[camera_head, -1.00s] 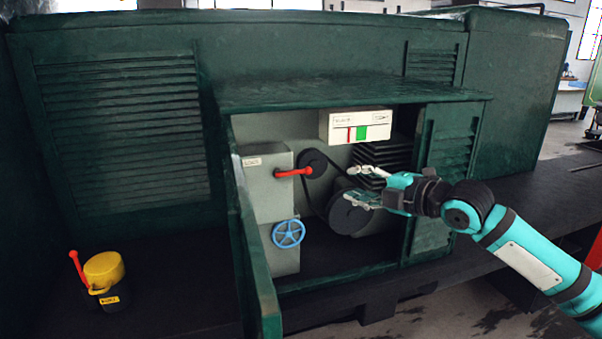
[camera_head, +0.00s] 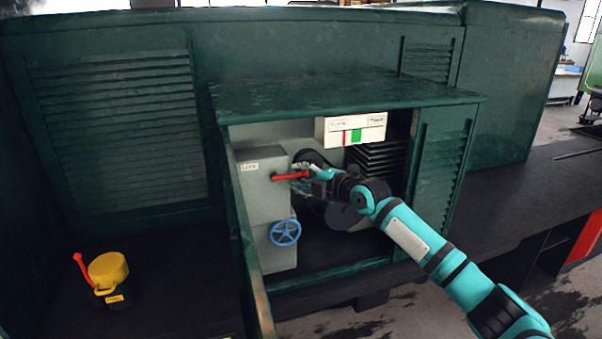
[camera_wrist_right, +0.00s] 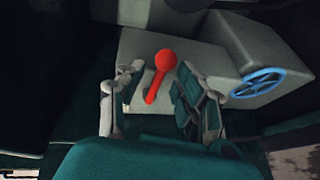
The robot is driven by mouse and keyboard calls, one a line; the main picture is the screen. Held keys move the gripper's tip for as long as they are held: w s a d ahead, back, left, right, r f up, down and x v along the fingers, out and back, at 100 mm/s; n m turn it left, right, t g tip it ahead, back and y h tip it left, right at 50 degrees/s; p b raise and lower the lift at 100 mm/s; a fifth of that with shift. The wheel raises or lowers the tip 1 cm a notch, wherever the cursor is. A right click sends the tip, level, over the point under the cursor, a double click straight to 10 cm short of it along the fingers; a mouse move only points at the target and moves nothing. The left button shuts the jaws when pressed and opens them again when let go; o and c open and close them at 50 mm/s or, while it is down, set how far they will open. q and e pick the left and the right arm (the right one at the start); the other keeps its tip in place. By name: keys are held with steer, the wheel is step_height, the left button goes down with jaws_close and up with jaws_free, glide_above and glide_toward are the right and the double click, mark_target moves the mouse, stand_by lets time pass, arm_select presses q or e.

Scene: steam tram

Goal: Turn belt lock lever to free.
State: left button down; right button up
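The red lever (camera_head: 290,176) sticks out sideways from a grey box (camera_head: 264,196) inside the open green cabinet. My right gripper (camera_head: 306,172) is inside the cabinet at the lever's right end. In the right wrist view, the red lever (camera_wrist_right: 159,78) with its round knob lies between the two spread fingers of the right gripper (camera_wrist_right: 158,88). Gaps show on both sides of the lever, so the gripper is open around it. My left gripper is not in view.
A blue handwheel (camera_head: 285,232) sits below the lever. A white plate with red and green marks (camera_head: 354,129) hangs under the cabinet roof (camera_head: 345,94). The open door (camera_head: 247,235) stands at left. A yellow-capped can with a red handle (camera_head: 108,272) stands outside.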

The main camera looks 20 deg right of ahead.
jaws_close()
stand_by(0.3)
steer(key=shift+f, duration=0.15)
